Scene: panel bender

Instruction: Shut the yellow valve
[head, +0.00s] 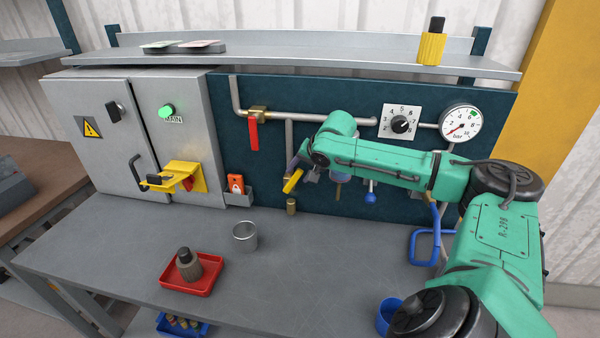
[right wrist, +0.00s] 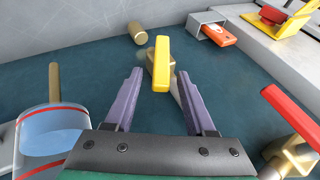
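The yellow valve shows in the head view as a yellow lever (head: 292,181) on the dark panel, tilted, just above a brass pipe end (head: 291,206). In the right wrist view the yellow lever (right wrist: 162,63) sits on a brass body, partly hidden behind it. My right gripper (head: 301,168) is at the lever, its fingers mostly hidden in the head view. In the right wrist view the purple fingers of this gripper (right wrist: 158,85) are apart, with the lever's near end between them; I cannot tell whether they touch it. My left gripper is not in view.
A red lever (head: 253,134) hangs from the pipe to the left. A metal cup (head: 245,236) and a red tray (head: 190,280) stand on the bench. A shelf (head: 320,58) runs above.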

